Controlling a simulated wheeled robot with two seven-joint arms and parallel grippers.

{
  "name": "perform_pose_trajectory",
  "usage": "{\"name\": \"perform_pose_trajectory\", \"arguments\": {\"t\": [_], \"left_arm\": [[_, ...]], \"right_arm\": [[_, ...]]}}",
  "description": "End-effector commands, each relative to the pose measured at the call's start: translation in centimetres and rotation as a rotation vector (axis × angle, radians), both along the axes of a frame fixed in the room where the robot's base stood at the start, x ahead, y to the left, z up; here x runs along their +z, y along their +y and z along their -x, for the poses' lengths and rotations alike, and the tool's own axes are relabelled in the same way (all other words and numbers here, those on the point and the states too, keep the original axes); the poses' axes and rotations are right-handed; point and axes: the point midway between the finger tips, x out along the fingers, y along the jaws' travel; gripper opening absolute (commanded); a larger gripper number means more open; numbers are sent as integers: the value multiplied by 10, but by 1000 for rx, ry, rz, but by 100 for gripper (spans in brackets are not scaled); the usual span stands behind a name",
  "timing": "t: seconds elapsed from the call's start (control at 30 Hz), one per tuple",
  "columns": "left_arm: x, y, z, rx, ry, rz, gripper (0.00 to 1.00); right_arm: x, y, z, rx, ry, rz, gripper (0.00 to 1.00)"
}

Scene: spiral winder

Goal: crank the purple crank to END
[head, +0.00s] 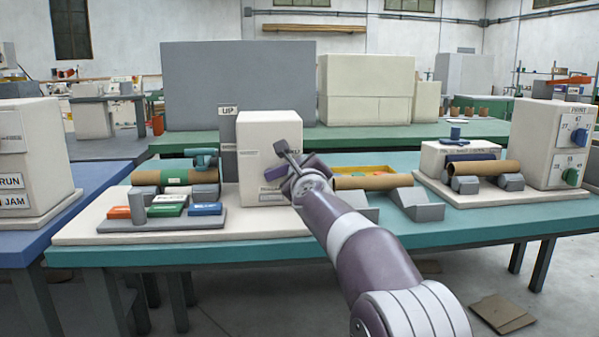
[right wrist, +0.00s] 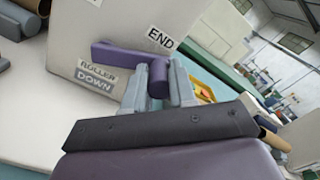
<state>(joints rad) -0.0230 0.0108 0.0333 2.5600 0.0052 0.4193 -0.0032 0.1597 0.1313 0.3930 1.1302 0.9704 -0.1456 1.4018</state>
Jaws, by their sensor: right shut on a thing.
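The purple crank (right wrist: 128,58) is on the side of a cream machine box (right wrist: 75,30). Its arm reaches from the left toward the right in the right wrist view, and its handle knob (right wrist: 157,82) stands between my right gripper's two grey fingers (right wrist: 160,85). The fingers are shut on it. The END label (right wrist: 160,38) is just above the handle end of the crank. A ROLLER DOWN label (right wrist: 97,77) is below the arm. In the head view my right gripper (head: 284,165) is against the cream box (head: 270,130) and hides most of the crank (head: 275,173). My left gripper is not in view.
Another brown tube (head: 375,182) lies right of my gripper near grey wedge blocks (head: 405,203). The teal table's front edge (head: 180,255) is close.

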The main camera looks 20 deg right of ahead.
Motion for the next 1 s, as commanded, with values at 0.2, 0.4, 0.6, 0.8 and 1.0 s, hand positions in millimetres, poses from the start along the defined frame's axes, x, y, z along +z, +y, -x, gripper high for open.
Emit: {"name": "perform_pose_trajectory", "arguments": {"t": [0.2, 0.4, 0.6, 0.8, 1.0], "left_arm": [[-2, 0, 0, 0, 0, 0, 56], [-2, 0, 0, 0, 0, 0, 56], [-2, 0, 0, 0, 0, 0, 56], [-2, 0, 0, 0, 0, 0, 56], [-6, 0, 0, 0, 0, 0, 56]], "right_arm": [[-2, 0, 0, 2, -2, -16, 0], [-1, 0, 0, 1, -3, -16, 0], [-1, 0, 0, 1, -4, -14, 51], [-1, 0, 0, 1, -5, -14, 51], [-2, 3, 12, 1, -5, -14, 51]]}}
